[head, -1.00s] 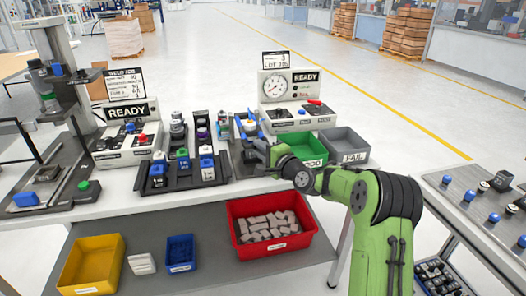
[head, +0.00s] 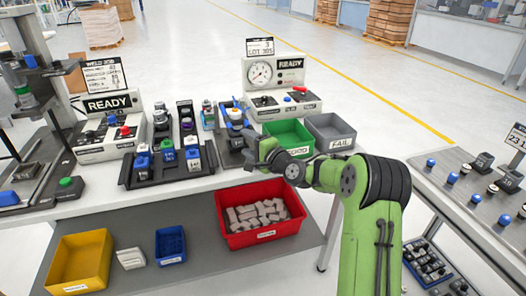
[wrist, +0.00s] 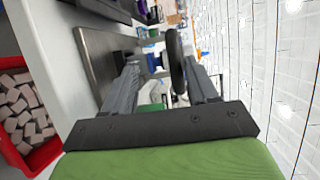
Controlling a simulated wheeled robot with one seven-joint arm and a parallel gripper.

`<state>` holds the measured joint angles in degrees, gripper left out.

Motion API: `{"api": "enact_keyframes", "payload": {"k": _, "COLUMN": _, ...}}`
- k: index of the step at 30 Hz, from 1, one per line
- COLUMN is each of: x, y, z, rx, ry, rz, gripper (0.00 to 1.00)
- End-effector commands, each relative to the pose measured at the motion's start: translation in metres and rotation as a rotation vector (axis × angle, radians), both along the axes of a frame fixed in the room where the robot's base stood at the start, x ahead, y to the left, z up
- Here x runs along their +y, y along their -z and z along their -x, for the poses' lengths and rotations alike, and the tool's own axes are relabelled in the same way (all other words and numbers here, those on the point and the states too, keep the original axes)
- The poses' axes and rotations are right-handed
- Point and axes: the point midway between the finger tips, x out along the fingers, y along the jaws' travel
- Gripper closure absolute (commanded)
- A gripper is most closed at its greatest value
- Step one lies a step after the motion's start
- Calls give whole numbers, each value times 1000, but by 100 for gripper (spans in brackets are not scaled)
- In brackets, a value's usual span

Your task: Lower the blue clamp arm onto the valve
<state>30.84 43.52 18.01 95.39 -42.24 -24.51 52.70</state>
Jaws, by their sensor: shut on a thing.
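The blue clamp arm (head: 236,113) sits on a dark fixture between the part tray and the white gauge station, at the back of the bench. My gripper (head: 252,146) is at the front right of this fixture, low over the bench. In the wrist view my gripper (wrist: 165,85) has its two grey fingers around a dark rounded piece (wrist: 175,60), which looks like the clamp's handle. A small blue part shows beyond the fingers. The valve under the clamp is too small and covered to make out clearly.
A tray of blue- and green-topped parts (head: 168,163) stands left of the fixture. A green bin (head: 289,133) and a grey FAIL bin (head: 331,137) stand to the right. A red bin (head: 259,219) of grey pieces is on the lower shelf. A station (head: 108,129) reads READY.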

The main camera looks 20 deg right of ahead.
Motion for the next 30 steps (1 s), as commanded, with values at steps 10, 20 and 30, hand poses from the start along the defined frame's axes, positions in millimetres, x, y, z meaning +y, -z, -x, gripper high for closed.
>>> {"api": "enact_keyframes", "payload": {"k": 10, "x": -41, "y": -6, "z": 92, "rx": 11, "ry": 11, "rz": -1, "gripper": 57}}
{"api": "enact_keyframes", "payload": {"k": 20, "x": -55, "y": -12, "z": 133, "rx": 3, "ry": 5, "rz": -1, "gripper": 57}}
{"api": "enact_keyframes", "payload": {"k": 30, "x": -55, "y": -12, "z": 133, "rx": 2, "ry": 4, "rz": 0, "gripper": 57}}
